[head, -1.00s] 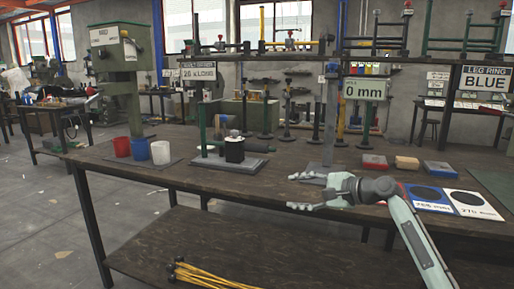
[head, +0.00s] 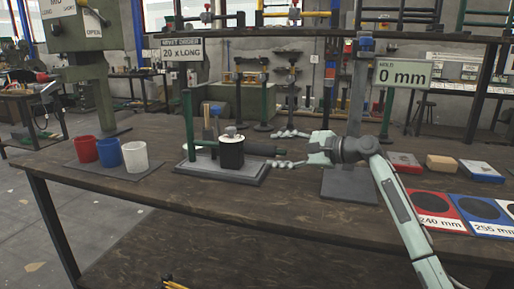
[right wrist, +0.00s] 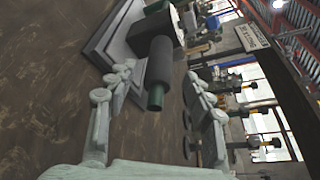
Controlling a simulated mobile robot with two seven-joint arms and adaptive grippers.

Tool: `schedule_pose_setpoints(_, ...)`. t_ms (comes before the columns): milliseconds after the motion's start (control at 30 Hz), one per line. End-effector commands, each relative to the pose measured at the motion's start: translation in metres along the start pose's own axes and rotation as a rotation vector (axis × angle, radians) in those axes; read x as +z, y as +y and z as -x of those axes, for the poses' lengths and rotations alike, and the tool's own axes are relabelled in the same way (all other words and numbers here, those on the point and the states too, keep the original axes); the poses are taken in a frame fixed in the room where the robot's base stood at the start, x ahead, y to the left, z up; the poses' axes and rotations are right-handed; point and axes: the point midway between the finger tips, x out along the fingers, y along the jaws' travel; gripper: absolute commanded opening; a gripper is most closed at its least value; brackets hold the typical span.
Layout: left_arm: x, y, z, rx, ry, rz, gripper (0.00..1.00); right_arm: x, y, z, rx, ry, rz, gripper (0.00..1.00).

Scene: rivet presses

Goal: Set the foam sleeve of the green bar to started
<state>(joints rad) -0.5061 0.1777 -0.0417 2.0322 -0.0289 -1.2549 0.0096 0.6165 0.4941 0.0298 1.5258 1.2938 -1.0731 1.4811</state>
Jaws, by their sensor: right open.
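The dark foam sleeve (head: 262,149) lies level and sticks out to the right of a black block (head: 231,154) on a grey base plate (head: 200,179). In the right wrist view the sleeve (right wrist: 159,62) comes out of the block, and the green bar's end (right wrist: 156,97) shows at its tip. My right gripper (head: 282,149) is open, with one finger on each side of the sleeve's free end in the head view. In the right wrist view the sleeve reaches between the spread fingers (right wrist: 165,78); contact cannot be told. My left gripper is not in view.
Red (head: 84,149), blue (head: 108,153) and white (head: 134,157) cups stand on a mat at the left. A grey post (head: 357,115) stands behind my right gripper. Size mats (head: 432,203) lie at the right. The bench front is bare.

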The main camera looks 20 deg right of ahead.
Motion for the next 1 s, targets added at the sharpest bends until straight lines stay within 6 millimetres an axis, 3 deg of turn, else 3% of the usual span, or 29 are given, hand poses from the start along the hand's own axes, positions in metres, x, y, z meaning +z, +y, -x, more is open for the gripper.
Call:
schedule_pose_setpoints(333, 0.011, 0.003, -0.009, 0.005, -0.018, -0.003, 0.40, 0.001, -0.001, -0.054, 0.000, -0.002, 0.000, 0.52)
schedule_pose_setpoints(733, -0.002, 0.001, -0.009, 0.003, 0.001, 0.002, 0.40, 0.001, 0.000, -0.065, -0.001, 0.000, 0.001, 0.52)
schedule_pose_setpoints(1000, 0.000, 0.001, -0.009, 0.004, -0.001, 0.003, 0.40, 0.001, 0.000, -0.065, 0.000, 0.000, 0.001, 0.21)
